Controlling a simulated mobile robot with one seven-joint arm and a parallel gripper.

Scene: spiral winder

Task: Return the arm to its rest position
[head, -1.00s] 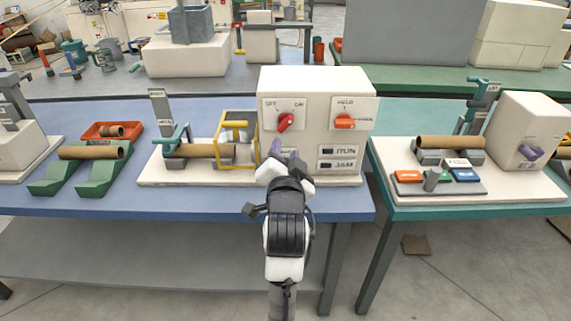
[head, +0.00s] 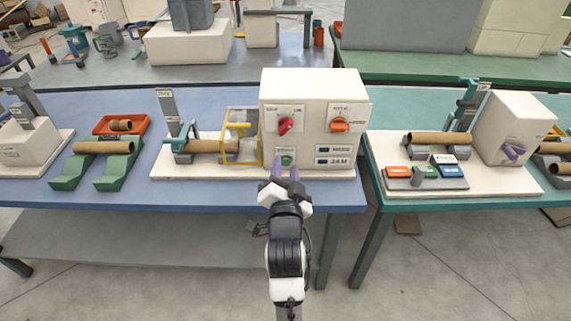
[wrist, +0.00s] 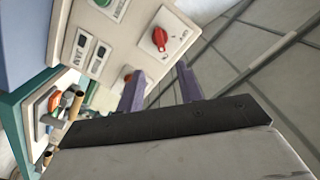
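My gripper (head: 285,174) is in front of the white control box (head: 270,88) of the middle machine. Its two purple fingers point at the box's lower front, near a green button (head: 287,160). In the wrist view the fingers (wrist: 162,88) stand apart with nothing between them. The head view does not show clearly whether the fingertips are clear of the box. The box also carries a red knob (head: 286,125) and an orange knob (head: 341,124). My arm reaches up from the bottom of the head view.
The blue table (head: 225,198) holds a yellow guard frame (head: 240,126), a cardboard tube (head: 207,146) and a green cradle (head: 116,171) bearing another tube. The teal table (head: 385,205) at right holds a second machine (head: 511,120). Floor shows between the tables.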

